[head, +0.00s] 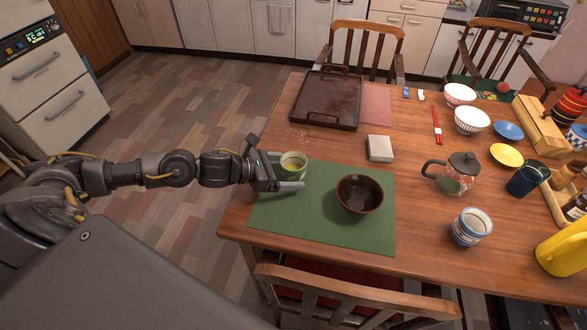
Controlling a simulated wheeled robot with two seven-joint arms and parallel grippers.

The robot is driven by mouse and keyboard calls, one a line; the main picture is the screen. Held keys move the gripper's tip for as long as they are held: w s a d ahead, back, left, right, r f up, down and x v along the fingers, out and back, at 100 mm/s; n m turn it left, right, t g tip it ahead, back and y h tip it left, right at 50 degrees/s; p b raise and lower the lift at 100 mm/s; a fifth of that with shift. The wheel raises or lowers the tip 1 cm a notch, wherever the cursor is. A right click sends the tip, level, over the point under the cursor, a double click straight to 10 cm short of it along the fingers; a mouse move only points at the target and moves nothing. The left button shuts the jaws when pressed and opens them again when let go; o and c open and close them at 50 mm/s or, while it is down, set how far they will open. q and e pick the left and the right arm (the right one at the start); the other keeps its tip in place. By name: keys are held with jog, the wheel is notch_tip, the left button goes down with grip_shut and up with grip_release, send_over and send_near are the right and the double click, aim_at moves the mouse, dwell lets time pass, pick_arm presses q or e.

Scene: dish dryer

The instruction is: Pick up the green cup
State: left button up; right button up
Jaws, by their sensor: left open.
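The green cup (293,166) stands upright at the upper left of the green placemat (290,215), near the table's left edge. My left gripper (284,170) comes in from the left, open, with its fingers at the cup. One finger shows in front of the cup's near side; the other points up beyond its left side. I cannot tell whether the fingers touch the cup. My right gripper is not in view.
A dark brown bowl (360,194) sits on the placemat right of the cup. A dark tray (327,98) lies behind, and a small light box (380,148) to the right. A teapot (453,175) and blue-white cup (470,227) stand farther right. A chair (350,297) is in front.

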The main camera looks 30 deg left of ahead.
pick_arm(q)
jog(key=shift+x, duration=1.05)
jog(key=c, duration=1.2)
jog(key=shift+c, duration=0.2)
jog(key=shift+r, duration=0.15)
